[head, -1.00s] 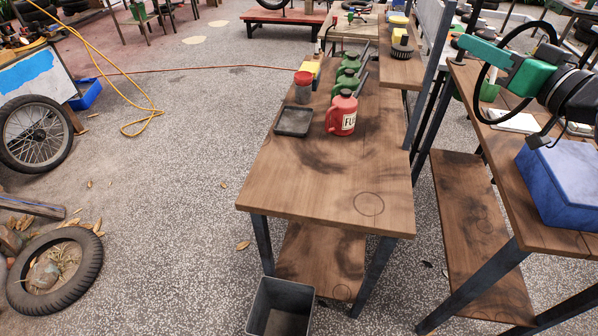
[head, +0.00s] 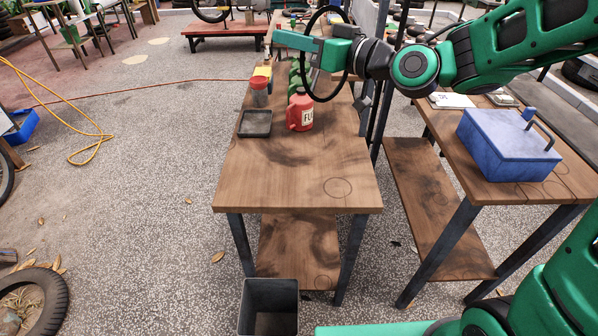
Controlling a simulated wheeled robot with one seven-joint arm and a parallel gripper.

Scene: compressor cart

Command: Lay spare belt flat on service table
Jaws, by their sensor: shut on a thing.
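The spare belt (head: 319,99) is a thin black loop that hangs upright in the air around my gripper's green finger end. My gripper (head: 285,42) is shut on the belt, above the far part of the wooden table (head: 290,187) in the middle. The exact grip point is too small to tell. The near half of this tabletop is bare, with dark smudges and a drawn circle near its front right corner.
A red fuel can (head: 300,110), a black tray (head: 255,123), a red-lidded jar (head: 259,91) and green cans (head: 300,74) stand at the table's far end. A blue box (head: 508,145) sits on the right bench (head: 500,190). A grey bin (head: 268,308) stands in front.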

